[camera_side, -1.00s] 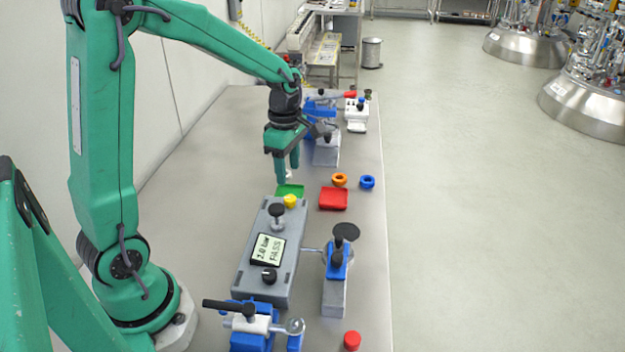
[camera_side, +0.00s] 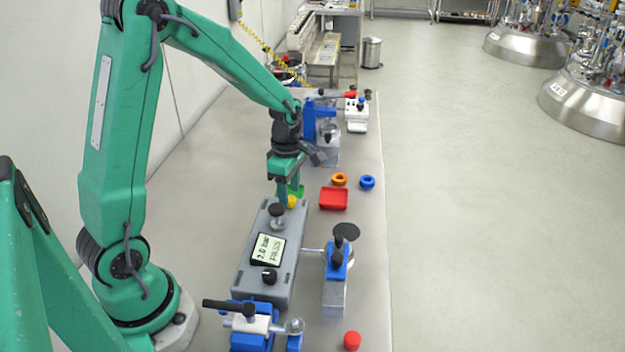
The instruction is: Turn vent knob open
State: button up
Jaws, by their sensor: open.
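A grey test box (camera_side: 246,277) lies on the bench, with a display (camera_side: 269,248) that reads "2.0 bar PASS". A black knob (camera_side: 277,211) on a light stem stands at its far end, and a second black knob (camera_side: 269,275) sits at its near end. I cannot tell from labels which one is the vent knob. My gripper (camera_side: 288,199) points down, open, just behind the far knob and close to it. Contact with the far knob cannot be made out.
A blue clamp with a black handle (camera_side: 229,306) stands in front of the box; another blue clamp (camera_side: 337,262) stands to its right. A red tray (camera_side: 333,198), an orange ring (camera_side: 340,180), a blue ring (camera_side: 367,182) and a red cap (camera_side: 352,341) lie on the right. Bench left of the box is clear.

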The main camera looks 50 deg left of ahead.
jog(key=shift+f, duration=0.7)
jog(key=shift+c, duration=0.2)
jog(key=c, duration=1)
jog(key=shift+o, duration=0.2)
